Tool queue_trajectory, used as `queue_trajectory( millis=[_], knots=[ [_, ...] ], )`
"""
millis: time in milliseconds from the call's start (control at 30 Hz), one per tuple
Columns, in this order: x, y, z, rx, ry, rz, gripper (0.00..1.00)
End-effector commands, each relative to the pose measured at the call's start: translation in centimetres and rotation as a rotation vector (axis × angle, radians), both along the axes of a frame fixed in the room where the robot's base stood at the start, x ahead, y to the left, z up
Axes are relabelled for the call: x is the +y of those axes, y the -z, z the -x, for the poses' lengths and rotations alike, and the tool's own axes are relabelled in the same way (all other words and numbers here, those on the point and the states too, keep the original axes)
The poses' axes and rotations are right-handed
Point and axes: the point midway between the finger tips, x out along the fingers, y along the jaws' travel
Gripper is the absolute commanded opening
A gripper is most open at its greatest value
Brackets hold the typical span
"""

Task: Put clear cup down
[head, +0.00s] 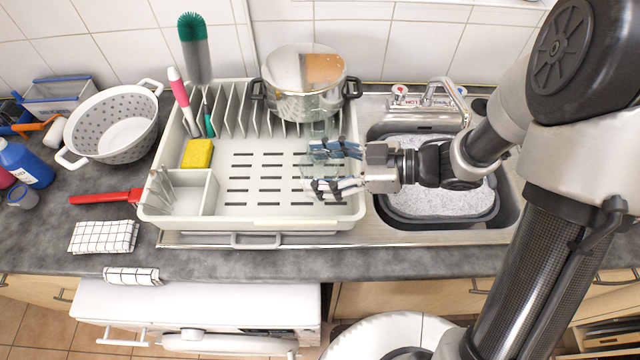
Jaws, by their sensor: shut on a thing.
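My gripper (330,170) reaches in from the right, above the right part of the dish rack (265,205). Its fingers are shut on a clear cup (315,177), which is see-through and hard to make out between and around the fingers. I cannot tell whether the cup touches the rack floor. The rack is pale grey with a slotted floor, upright plate dividers at the back and a small compartment at front left.
A steel pot (305,90) stands at the rack's back right. A yellow sponge (198,154) and brushes (194,60) are at its left. A soapy basin (432,190) fills the sink at right. A colander (115,125) stands left. The rack's middle floor is clear.

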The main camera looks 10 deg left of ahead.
Motion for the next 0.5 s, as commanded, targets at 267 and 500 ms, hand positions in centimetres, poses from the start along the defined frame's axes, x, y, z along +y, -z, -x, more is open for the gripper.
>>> queue_trajectory(
  millis=[267,500],
  knots=[
    [0.0,2.8,0.0,0.002,0.001,-0.001,0.32],
    [0.0,4.7,0.0,-0.002,-0.001,-0.001,0.32]
  ],
)
